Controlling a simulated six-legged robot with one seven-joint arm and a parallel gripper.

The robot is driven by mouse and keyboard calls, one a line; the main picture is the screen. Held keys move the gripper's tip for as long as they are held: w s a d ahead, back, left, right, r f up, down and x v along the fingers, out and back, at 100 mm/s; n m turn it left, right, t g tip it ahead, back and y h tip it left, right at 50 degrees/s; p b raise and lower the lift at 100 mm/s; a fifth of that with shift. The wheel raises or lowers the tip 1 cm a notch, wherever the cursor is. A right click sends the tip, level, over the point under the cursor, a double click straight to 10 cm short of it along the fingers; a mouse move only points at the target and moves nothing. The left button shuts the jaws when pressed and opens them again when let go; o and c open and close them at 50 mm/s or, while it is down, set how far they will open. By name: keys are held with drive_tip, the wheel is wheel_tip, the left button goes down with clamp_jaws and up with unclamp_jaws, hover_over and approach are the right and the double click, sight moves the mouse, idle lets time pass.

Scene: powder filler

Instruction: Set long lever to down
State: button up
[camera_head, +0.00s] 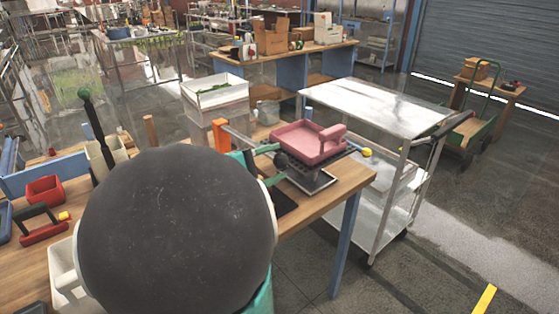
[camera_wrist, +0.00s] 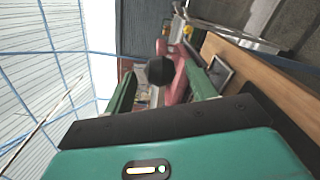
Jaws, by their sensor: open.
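The powder filler has a pink tray-like top (camera_head: 308,142) on a grey base plate at the right end of the wooden bench; its pink body also shows in the wrist view (camera_wrist: 178,82). A black ball knob (camera_head: 281,159), seemingly the end of the long lever, is at the filler's near left side. In the wrist view the knob (camera_wrist: 160,70) lies between the two green fingers of my gripper (camera_wrist: 161,82). The gripper is open around or just behind the knob; contact cannot be told. The lever's shaft is mostly hidden. My large dark arm joint covers much of the head view.
A yellow knob (camera_head: 367,152) sticks out at the filler's right. An orange upright part (camera_head: 221,136) and a white bin (camera_head: 214,92) stand behind my arm. A metal cart (camera_head: 385,107) is beyond the bench.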

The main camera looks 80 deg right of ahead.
drive_tip(key=v, duration=1.1)
drive_tip(key=shift+a, duration=0.2)
drive_tip(key=shift+w, duration=0.1)
drive_tip(key=w+a+f+t+y, duration=0.4)
drive_tip(key=w+a+f+t, duration=0.15)
drive_tip(key=a, duration=0.45)
drive_tip(key=w+a+n+t+y, duration=0.1)
drive_tip(key=w+a+t+y, duration=0.2)
drive_tip(key=a, duration=0.5)
drive_tip(key=w+a+n+t+y, duration=0.1)
drive_tip(key=w+a+t+y, duration=0.2)
drive_tip(key=a, duration=0.6)
drive_tip(key=w+a+n+t+y, duration=0.1)
drive_tip(key=w+a+t+y, duration=0.2)
drive_tip(key=a+t, duration=0.3)
drive_tip(key=a+r, duration=0.1)
drive_tip(key=a, duration=0.2)
drive_tip(key=shift+w+a+n, duration=0.2)
drive_tip(key=shift+n, duration=0.1)
drive_tip(key=shift+f, duration=0.1)
drive_tip(key=c, duration=0.4)
drive_tip(key=shift+d, duration=0.1)
drive_tip(key=shift+c, duration=0.2)
drive_tip(key=shift+d, duration=0.1)
